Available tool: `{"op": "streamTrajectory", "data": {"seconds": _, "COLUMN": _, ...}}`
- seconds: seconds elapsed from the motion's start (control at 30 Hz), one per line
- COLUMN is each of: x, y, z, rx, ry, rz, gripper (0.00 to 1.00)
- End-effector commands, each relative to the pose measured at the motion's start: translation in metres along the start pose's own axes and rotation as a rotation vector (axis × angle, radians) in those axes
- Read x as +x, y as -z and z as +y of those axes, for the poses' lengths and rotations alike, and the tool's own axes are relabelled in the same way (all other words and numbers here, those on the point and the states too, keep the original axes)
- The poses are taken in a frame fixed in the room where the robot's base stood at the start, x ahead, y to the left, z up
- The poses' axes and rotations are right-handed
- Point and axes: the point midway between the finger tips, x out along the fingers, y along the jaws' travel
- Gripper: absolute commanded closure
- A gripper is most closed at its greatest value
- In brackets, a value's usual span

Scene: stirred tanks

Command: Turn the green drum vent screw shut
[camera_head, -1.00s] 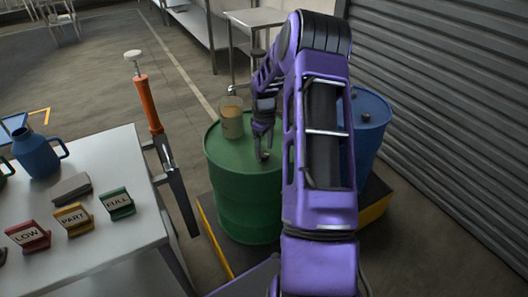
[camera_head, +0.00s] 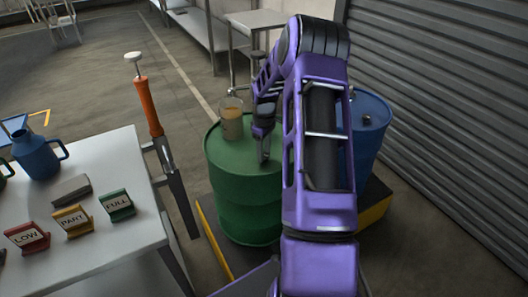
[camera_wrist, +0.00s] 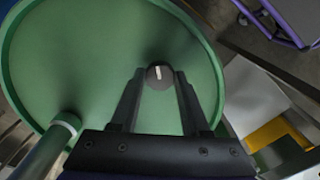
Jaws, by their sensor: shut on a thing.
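The green drum (camera_head: 240,195) stands upright in the middle of the head view, and its top (camera_wrist: 75,50) fills much of the wrist view. Its vent screw (camera_wrist: 159,75) is a dark round knob with a white mark, near the drum's rim. My gripper (camera_head: 263,158) points down at the drum top. In the wrist view my gripper (camera_wrist: 159,80) has one finger on each side of the knob, shut on it. In the head view the fingers hide the screw.
A blue drum (camera_head: 372,130) is behind my arm. A table (camera_head: 100,245) at left holds LOW (camera_head: 27,237), PART (camera_head: 73,219) and FULL (camera_head: 117,204) signs and a blue jug (camera_head: 38,153). An orange-handled tool (camera_head: 150,105) is beside it.

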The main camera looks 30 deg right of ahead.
Motion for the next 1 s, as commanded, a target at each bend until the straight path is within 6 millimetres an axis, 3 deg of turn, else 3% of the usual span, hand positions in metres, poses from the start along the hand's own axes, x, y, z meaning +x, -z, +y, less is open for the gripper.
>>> {"op": "streamTrajectory", "data": {"seconds": 0.37, "x": -0.0006, "y": 0.0003, "z": -0.0003, "rx": 0.13, "ry": 0.0, "rz": -0.001, "gripper": 1.0}}
{"op": "streamTrajectory", "data": {"seconds": 1.0, "x": -0.0004, "y": 0.0004, "z": -0.0006, "rx": 0.635, "ry": -0.001, "rz": 0.0, "gripper": 1.0}}
